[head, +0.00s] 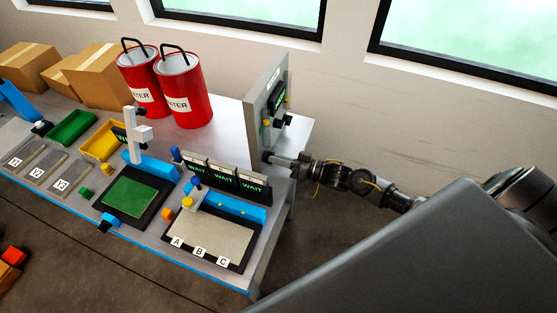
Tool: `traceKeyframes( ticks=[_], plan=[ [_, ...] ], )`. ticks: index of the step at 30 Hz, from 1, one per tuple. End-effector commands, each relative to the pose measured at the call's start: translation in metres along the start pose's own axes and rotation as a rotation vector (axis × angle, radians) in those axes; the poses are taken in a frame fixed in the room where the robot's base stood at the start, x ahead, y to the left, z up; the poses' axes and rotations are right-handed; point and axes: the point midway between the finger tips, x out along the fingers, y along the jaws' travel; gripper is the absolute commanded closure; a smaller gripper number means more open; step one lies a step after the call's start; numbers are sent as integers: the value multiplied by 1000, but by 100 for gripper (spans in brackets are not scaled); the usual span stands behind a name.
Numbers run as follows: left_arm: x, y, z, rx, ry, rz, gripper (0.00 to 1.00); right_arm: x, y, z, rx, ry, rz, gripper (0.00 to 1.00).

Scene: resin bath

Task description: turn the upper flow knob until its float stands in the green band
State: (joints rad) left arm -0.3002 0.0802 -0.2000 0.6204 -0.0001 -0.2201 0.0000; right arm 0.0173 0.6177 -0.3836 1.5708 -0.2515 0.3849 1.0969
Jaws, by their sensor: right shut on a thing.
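A grey upright panel (256,105) stands at the right end of the table, seen nearly edge-on. A dark unit with a small green display (279,97) and small yellow and dark fittings sits on its right face. My right gripper (272,158) reaches in from the right to the foot of this panel and is shut on a small dark part there, apparently a knob. The jaws mostly hide it, and I cannot tell whether it is the upper flow knob. The float and the green band cannot be made out at this angle. My left gripper is not in view.
Two red water cans (183,95) stand behind, left of the panel. Several WAIT displays (224,178) and a tray marked A, B, C (208,243) are in front. A green-topped fixture (130,196), bins and cardboard boxes (98,80) lie further left. Right of the table is open floor.

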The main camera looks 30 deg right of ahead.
Motion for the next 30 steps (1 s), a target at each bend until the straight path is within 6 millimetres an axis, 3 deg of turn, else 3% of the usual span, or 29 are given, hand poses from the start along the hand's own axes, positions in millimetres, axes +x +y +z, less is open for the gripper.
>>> traceKeyframes(
  ticks=[18,30],
  plan=[
    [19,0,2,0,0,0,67,0,0,2,-580,-2,0,100],
    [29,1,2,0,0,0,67,0,0,2,-866,-1,0,100]
  ],
)
